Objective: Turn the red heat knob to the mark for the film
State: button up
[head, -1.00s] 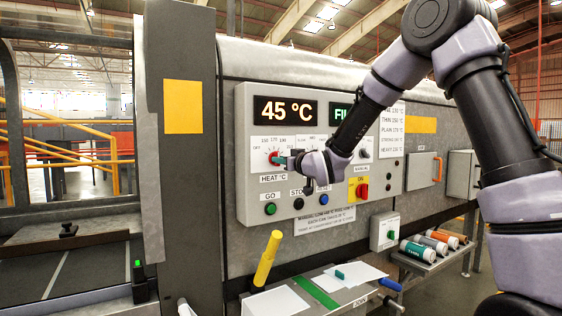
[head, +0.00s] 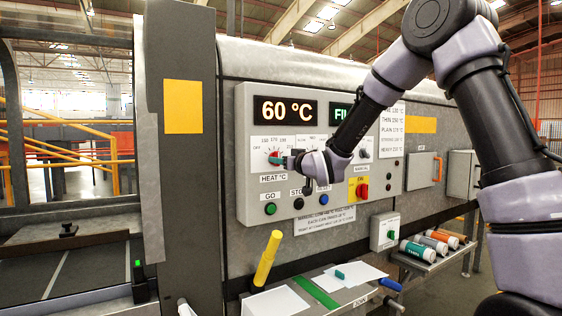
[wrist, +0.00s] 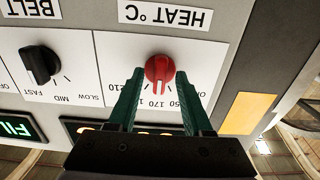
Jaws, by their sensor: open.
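The red heat knob (wrist: 159,69) sits on a white scale plate above the HEAT °C label (head: 273,178), upside down in the wrist view. In the head view the knob (head: 274,158) is partly hidden by my gripper (head: 290,161). My gripper's two green fingers (wrist: 160,92) stand open on either side of the knob; I cannot tell whether they touch it. The heat display (head: 286,110) reads 60 °C. The film display (head: 340,113) is mostly hidden behind my arm. A chart (head: 392,128) on the right lists films with temperatures, partly covered by my arm.
A black belt knob (wrist: 40,63) is beside the heat knob. Below are a green GO button (head: 270,209), a black button (head: 298,204) and a red emergency knob (head: 362,190). A yellow handle (head: 267,258) rises in front of the panel.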

jog(key=v, duration=1.1)
jog(key=shift+w, duration=0.1)
jog(key=s+d+r+m+g+h, duration=0.1)
jog(key=s+d+m+h, duration=0.25)
jog(key=d, duration=0.55)
jog(key=s+d+r+m+g+h, duration=0.1)
jog(key=s+d+m+g+h, duration=0.25)
jog(key=d, duration=0.55)
jog(key=s+d+f+m+g, duration=0.1)
jog(key=s+d+m, duration=0.1)
jog(key=s, duration=0.8)
jog(key=s+d+f+m+g, duration=0.1)
jog(key=s+d+m+g, duration=0.1)
jog(key=s, duration=0.8)
jog(key=shift+d+h, duration=0.4)
jog(key=shift+d, duration=0.3)
jog(key=shift+f+g, duration=0.1)
jog(key=shift+g, duration=0.25)
